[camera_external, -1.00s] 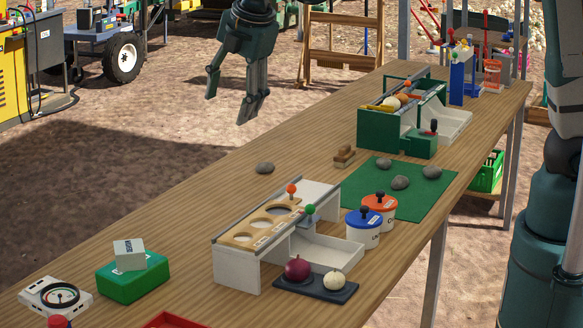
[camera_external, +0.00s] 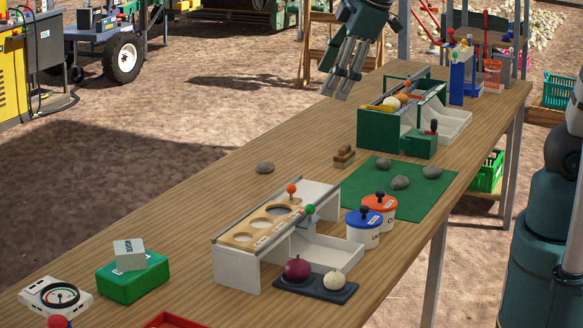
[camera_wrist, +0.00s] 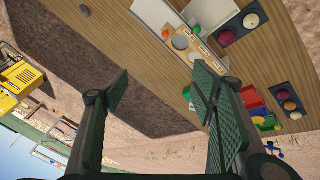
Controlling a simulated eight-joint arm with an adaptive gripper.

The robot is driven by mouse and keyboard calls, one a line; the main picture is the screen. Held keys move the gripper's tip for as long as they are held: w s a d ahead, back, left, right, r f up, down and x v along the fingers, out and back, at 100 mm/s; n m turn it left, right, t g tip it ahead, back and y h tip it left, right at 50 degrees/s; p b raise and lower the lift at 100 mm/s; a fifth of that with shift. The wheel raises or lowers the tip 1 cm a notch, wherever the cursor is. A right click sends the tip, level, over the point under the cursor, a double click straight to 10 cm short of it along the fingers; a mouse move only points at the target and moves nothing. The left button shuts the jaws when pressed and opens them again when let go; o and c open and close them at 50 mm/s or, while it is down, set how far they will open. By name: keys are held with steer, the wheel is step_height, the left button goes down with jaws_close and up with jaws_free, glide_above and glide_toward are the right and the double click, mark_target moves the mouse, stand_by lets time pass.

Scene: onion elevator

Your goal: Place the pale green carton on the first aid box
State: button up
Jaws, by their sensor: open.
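The pale green carton (camera_external: 130,254), a small block with a dark-lettered label, sits on top of the green first aid box (camera_external: 133,283) at the table's near left end in the external view. It looks supported by the box's top face, turned at a slight angle. No gripper touches either one. My gripper (camera_external: 346,88) is high at the top middle, far from both, with its fingers pointing down. In the wrist view my gripper (camera_wrist: 160,95) has its two fingers wide apart with nothing between them. I cannot make out the carton in the wrist view.
A white sorter (camera_external: 237,268) with a wooden holed top stands mid-table, beside a dark tray (camera_external: 318,294) with onions. Two lidded tubs (camera_external: 363,238), a green mat (camera_external: 400,208) with stones and a dark green sorter (camera_external: 378,133) stand farther back. A white dial scale (camera_external: 55,296) is near the box.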

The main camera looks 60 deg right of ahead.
steer(key=s+d+f+m+t, duration=0.1)
steer(key=s+d+f+m, duration=0.1)
steer(key=s, duration=0.5)
steer(key=s+d+f+m, duration=0.3)
steer(key=s+d+m, duration=0.2)
steer(key=s, duration=0.3)
steer(key=shift+d+m+t, duration=0.25)
steer(key=shift+m+t, duration=0.15)
steer(key=shift+m, duration=0.2)
steer(key=shift+s+f, duration=0.1)
steer(key=shift+f, duration=0.05)
